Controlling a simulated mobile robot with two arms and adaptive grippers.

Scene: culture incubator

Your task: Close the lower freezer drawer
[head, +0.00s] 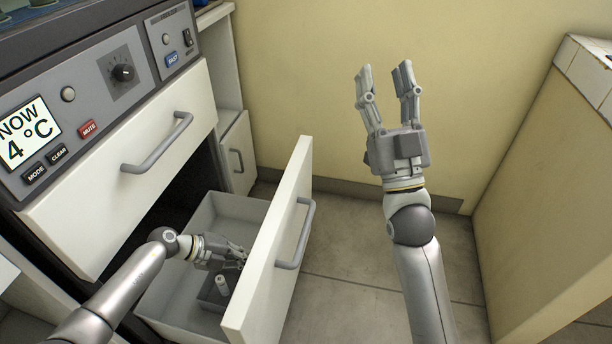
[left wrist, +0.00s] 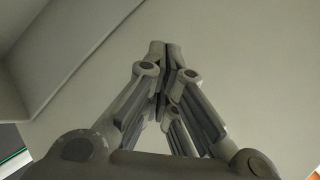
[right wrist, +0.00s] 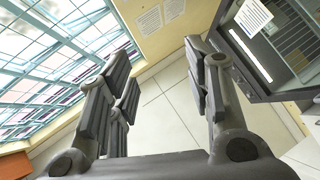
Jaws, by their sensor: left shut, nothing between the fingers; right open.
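The lower freezer drawer (head: 190,297) is pulled out, its white front panel (head: 268,250) standing well away from the cabinet, with a grey handle (head: 299,235) on its outer face. My left gripper (head: 240,257) is inside the open drawer, behind the front panel. It is shut and empty. In the left wrist view its fingertips (left wrist: 163,50) point at a plain pale surface; I cannot tell whether they touch it. My right gripper (head: 387,75) is raised to the right of the drawer, open and empty. It also shows open in the right wrist view (right wrist: 163,75).
The upper drawer (head: 125,165) is closed, below a control panel (head: 85,95). A tan counter (head: 550,190) stands at the right. Floor between is clear.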

